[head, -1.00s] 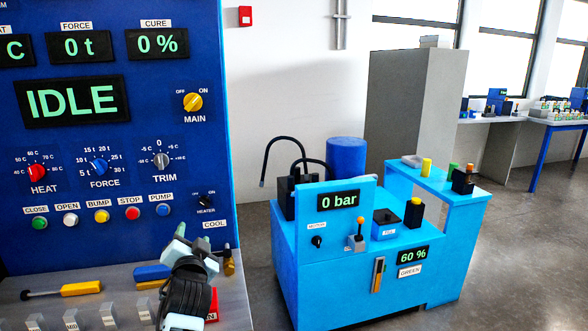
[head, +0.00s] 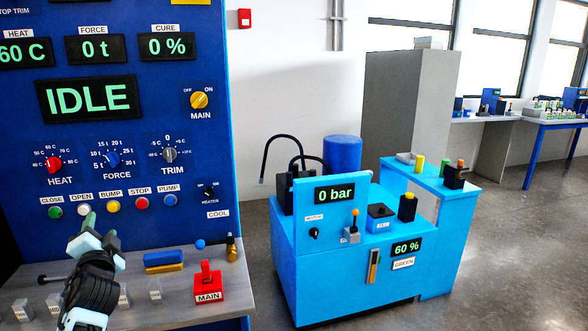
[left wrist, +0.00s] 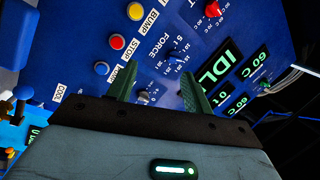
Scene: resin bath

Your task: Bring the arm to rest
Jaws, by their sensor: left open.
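My left gripper (head: 88,222) is in front of the lower part of the blue control panel (head: 130,190), just below the OPEN and BUMP buttons. In the left wrist view its two green fingers (left wrist: 160,90) stand apart with nothing between them, so it is open and empty. The panel fills much of that view, with its dials and buttons beyond the fingers. Whether the fingertips touch the panel cannot be told. My right gripper is in neither view.
A grey ledge (head: 185,290) below the panel carries a red MAIN lever (head: 208,284), a blue-and-yellow block (head: 164,262) and a brass fitting (head: 231,250). A light-blue pump station (head: 340,270) stands to the right. Open floor (head: 500,260) lies right of it.

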